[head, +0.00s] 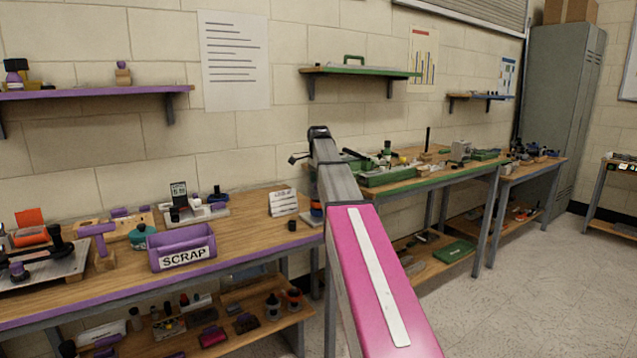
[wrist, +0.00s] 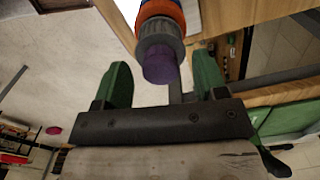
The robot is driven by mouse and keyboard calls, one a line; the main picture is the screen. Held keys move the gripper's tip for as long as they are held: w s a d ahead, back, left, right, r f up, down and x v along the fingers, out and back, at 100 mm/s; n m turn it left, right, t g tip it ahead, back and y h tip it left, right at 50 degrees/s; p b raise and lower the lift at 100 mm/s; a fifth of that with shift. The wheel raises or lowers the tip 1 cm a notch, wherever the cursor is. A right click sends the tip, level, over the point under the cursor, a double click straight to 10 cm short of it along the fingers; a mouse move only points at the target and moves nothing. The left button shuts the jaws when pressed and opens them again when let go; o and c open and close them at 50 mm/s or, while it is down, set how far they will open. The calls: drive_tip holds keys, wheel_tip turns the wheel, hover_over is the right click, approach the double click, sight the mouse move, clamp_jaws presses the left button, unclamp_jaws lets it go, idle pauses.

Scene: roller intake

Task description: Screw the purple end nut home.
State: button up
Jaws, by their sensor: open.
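The purple end nut (wrist: 161,68) shows in the wrist view at the end of a round part with a dark grey ribbed collar (wrist: 160,40) and an orange band (wrist: 160,12). My gripper (wrist: 164,76) has two green fingers, spread wide apart. The nut appears between the fingertips, with a gap on each side, and neither finger touches it. The depth between nut and fingers is hard to tell. I cannot tell how far the nut is screwed on. In the head view my arm hides the nut, and I cannot make out the gripper.
A purple SCRAP bin (head: 182,247) stands on the purple-edged bench (head: 240,236) at left, among tools and small parts. A small white rack (head: 284,203) stands near my arm. A green-edged bench (head: 425,180) with parts lies behind right. The floor (head: 540,280) at right is clear.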

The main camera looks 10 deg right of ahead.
drive_tip(key=n, duration=0.8)
idle(0.4)
clamp_jaws()
drive_tip(key=m, duration=0.3)
drive_tip(key=shift+m, duration=0.4)
drive_tip(key=shift+m, duration=0.3)
drive_tip(key=m, duration=0.3)
drive_tip(key=shift+m, duration=0.7)
